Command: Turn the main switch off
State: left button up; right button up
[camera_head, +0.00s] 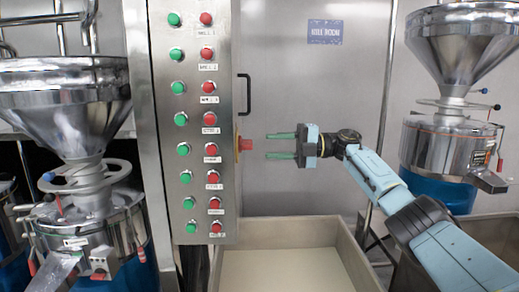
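A red main switch (245,144) sticks out of the right side face of the steel control cabinet (183,110), at about mid height, on a yellowish base. My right gripper (268,146) points left at the switch. Its two green fingers are spread apart, one higher and one lower, with a gap between them. The fingertips are just to the right of the switch and look apart from it, though the depth is hard to judge. Nothing is held between the fingers. My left gripper is not in view.
The cabinet front has columns of green and red buttons (208,55). A black handle (246,94) is above the switch. A beige bin (290,230) stands below my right gripper. Steel grinders with funnels stand at left (68,100) and right (452,60).

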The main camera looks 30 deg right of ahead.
jog(key=v, duration=0.7)
jog(key=shift+d, duration=0.3)
jog(key=shift+s, duration=0.2)
